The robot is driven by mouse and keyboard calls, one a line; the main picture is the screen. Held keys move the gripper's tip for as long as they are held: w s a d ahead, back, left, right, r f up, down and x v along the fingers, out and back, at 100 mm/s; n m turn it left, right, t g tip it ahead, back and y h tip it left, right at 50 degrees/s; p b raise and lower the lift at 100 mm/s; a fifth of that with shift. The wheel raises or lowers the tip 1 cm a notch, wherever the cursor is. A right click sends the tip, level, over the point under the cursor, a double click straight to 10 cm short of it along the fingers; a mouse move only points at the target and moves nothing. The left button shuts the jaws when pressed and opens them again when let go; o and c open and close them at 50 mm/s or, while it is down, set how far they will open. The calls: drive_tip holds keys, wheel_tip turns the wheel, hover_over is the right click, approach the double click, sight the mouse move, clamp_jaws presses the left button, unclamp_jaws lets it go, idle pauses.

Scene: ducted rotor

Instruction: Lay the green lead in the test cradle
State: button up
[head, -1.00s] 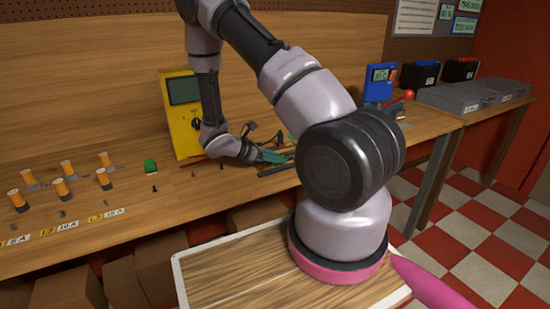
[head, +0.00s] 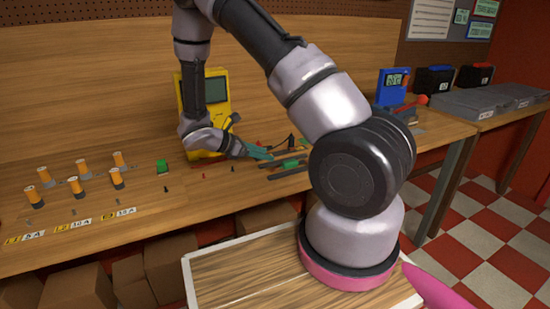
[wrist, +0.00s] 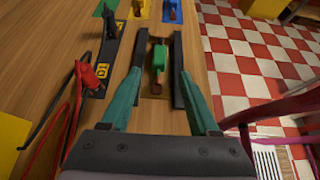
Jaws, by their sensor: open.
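A green lead-like piece with a dark red end (wrist: 157,60) lies between the fingers in the wrist view, with gaps visible on both sides. A small yellow patch shows under or behind it. In the head view my gripper (head: 262,153) is low over the bench, right of the yellow meter (head: 215,98), and hides much around it. I cannot tell which part is the test cradle.
A red lead (wrist: 92,76) and a black lead (wrist: 111,25) lie left of my gripper, near a dark strip with yellow labels. The bench edge and checkered floor (wrist: 245,55) are on the right. Orange-topped cylinders (head: 82,165) stand at the bench's left.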

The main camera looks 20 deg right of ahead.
drive_tip(key=shift+v, duration=0.95)
drive_tip(key=s+a+r+m+t+y, duration=0.1)
drive_tip(key=s+r+m+y, duration=0.3)
drive_tip(key=r, duration=0.7)
drive_tip(key=s+a+r+m+t+y, duration=0.1)
drive_tip(key=s+r+m+t+y, duration=0.2)
drive_tip(key=s+r+m+y, duration=0.2)
drive_tip(key=s+a+r+m+t+y, duration=0.1)
drive_tip(key=s+r+m+y, duration=0.4)
drive_tip(key=s+r+m, duration=0.5)
wheel_tip(320, 180, up, 7)
drive_tip(key=m+t, duration=0.1)
drive_tip(key=m, duration=0.2)
drive_tip(key=shift+r+m+t, duration=0.2)
drive_tip(key=shift+m+t, duration=0.1)
drive_tip(key=shift+t, duration=0.1)
drive_tip(key=shift+s, duration=0.1)
